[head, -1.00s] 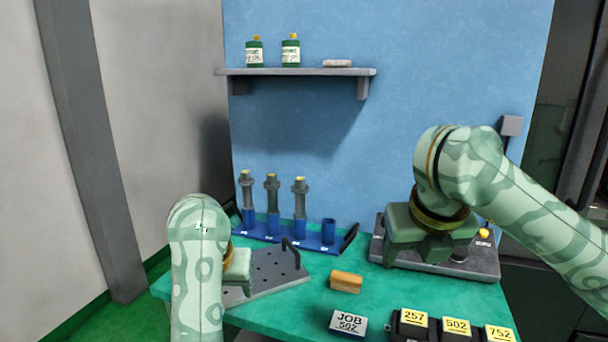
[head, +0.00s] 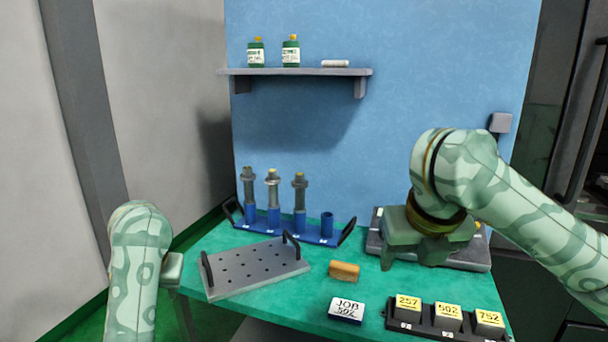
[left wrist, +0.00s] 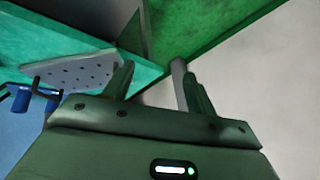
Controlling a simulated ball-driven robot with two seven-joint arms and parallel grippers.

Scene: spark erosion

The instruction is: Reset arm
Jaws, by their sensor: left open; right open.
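My left arm is at the lower left in the head view, and its gripper (head: 172,270) shows only in part there, off the left edge of the table. In the left wrist view the left gripper (left wrist: 152,88) is open, with nothing between its fingers. My right gripper (head: 428,248) hangs over the grey base plate (head: 470,258) at the back right of the table. It is open; its fingertips are partly hidden and I see nothing held in it.
A perforated grey tray (head: 256,268) lies on the green table (head: 275,312). Behind it a blue rack (head: 268,235) holds several grey holders. A shelf (head: 300,72) hangs above.

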